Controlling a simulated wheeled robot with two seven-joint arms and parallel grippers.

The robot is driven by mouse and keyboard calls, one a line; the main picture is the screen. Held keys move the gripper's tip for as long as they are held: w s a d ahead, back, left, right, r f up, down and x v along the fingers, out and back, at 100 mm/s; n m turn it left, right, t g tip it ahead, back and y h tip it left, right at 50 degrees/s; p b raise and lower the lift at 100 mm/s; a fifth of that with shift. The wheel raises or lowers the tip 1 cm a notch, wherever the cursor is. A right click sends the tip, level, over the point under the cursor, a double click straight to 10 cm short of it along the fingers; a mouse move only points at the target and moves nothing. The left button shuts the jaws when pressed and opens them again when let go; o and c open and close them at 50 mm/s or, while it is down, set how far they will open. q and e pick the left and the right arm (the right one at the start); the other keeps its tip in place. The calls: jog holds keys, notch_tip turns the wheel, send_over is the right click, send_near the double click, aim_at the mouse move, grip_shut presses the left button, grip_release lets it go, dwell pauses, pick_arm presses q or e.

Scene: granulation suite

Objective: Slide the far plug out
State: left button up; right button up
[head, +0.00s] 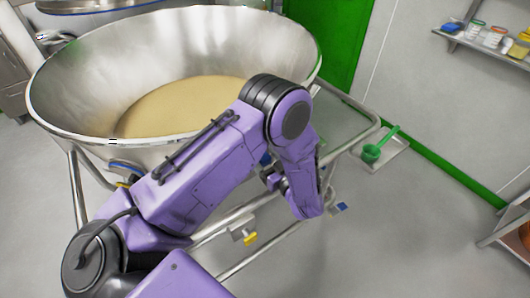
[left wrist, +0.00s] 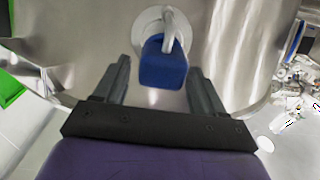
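In the left wrist view, a blue block-shaped plug (left wrist: 163,68) sits in front of a pale round flange on a curved steel wall. A grey bent bar rises from its top. My left gripper (left wrist: 159,74) is open, with one finger on each side of the plug and visible gaps between. I cannot tell how far the plug lies between the fingers. In the head view, my purple left arm reaches across the front of the big steel bowl (head: 75,85), and its gripper is mostly hidden beside the bowl's right side. My right gripper is not in view.
The bowl holds tan powder (head: 185,105) and stands in a tubular steel frame (head: 77,190). A wall shelf (head: 485,48) holds jars. Floor at the lower right is clear.

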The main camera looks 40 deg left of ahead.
pick_arm(q)
jog(key=b+v, duration=0.2)
jog(key=v, duration=0.8)
jog(key=shift+d, duration=0.35)
jog(key=shift+r, duration=0.1)
